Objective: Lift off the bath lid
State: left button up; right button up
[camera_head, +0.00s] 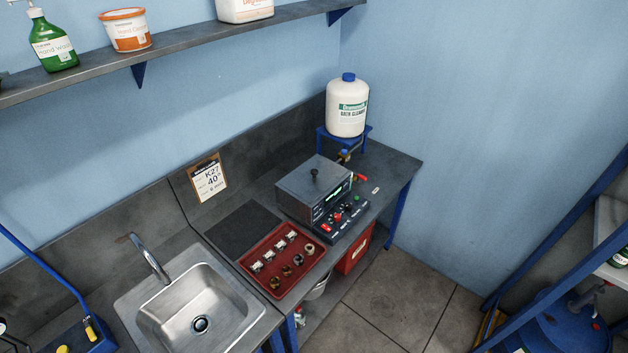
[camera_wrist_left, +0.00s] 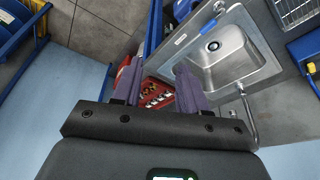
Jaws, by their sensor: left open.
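The bath (camera_head: 325,208) is a dark grey box with a lit display on its front, standing on the bench. Its flat grey lid (camera_head: 302,182) is on top, with a small black knob (camera_head: 315,172) standing up in the middle. Neither gripper shows in the head view. In the left wrist view my left gripper (camera_wrist_left: 158,85) has its two purple-grey fingers apart, with nothing held between them. The red tray (camera_wrist_left: 150,93) shows beyond the gap between the fingers. I cannot make out the bath or its lid in that view. My right gripper is in neither view.
A red tray (camera_head: 247,262) with several small parts lies left of the bath, beside the sink (camera_head: 170,308). A control box (camera_head: 345,218) with knobs sits in front of the bath. A white cleaner bottle (camera_head: 347,110) on a blue stand (camera_head: 322,136) is behind. A shelf (camera_head: 190,48) runs above.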

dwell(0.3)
pick_arm(q)
jog(key=o, duration=0.4)
jog(key=shift+o, duration=0.2)
jog(key=shift+w, duration=0.1)
